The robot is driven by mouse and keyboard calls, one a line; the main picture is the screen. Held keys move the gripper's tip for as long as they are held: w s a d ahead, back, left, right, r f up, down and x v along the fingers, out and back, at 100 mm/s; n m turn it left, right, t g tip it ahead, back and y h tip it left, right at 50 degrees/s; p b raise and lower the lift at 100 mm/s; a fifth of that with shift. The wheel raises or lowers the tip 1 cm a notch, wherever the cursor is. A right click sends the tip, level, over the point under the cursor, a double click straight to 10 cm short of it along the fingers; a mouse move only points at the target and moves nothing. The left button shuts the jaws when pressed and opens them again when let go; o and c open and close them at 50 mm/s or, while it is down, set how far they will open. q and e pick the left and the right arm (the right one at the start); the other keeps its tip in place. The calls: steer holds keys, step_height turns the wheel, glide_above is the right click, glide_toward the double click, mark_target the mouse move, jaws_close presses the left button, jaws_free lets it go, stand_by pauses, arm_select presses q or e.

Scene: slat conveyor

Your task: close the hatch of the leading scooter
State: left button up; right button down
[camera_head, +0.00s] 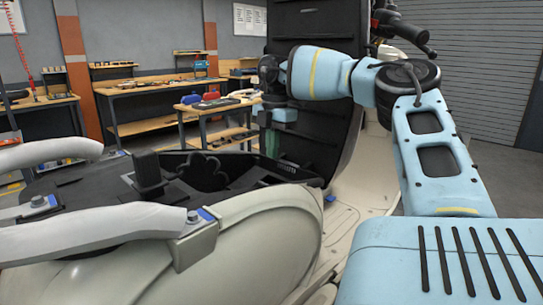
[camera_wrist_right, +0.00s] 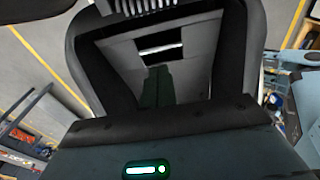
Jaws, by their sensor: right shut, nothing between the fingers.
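The scooter's hatch (camera_head: 320,120) stands raised in the head view, its ribbed black inner side facing me. Below it the black storage compartment (camera_head: 225,175) is open, set in the cream scooter body (camera_head: 260,240). My right arm reaches across in front of the hatch. My right gripper (camera_head: 269,143) hangs at the hatch's left edge; its dark green fingers are shut and empty. In the right wrist view the shut fingers (camera_wrist_right: 157,87) show in front of a dark, framed surface; I cannot tell whether they touch it. My left gripper is not in view.
Two pale grab rails (camera_head: 100,220) stick out at the left front. The handlebar (camera_head: 405,30) is behind the hatch at upper right. Workbenches (camera_head: 150,88) with tools stand along the back wall, and a grey roller shutter (camera_head: 475,70) is at the right.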

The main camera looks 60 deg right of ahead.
step_height(320, 180, up, 6)
steer(key=a+r+h+p, duration=0.1)
steer(key=a+h, duration=0.1)
steer(key=p, duration=0.1)
glide_toward(272, 176)
steer(key=shift+g, duration=0.3)
steer(key=a+f, duration=0.1)
steer(key=f, duration=0.1)
steer(key=s+a+f, duration=0.1)
steer(key=f, duration=0.2)
steer(key=a+f, duration=0.1)
steer(key=f, duration=0.1)
steer(key=shift+s+a+f, duration=0.15)
steer(key=shift+s+f, duration=0.1)
steer(key=shift+s, duration=0.05)
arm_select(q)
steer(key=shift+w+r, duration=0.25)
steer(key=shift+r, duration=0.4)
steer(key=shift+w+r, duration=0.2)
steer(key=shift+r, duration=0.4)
arm_select(e)
steer(key=shift+f, duration=0.1)
steer(key=shift+f, duration=0.1)
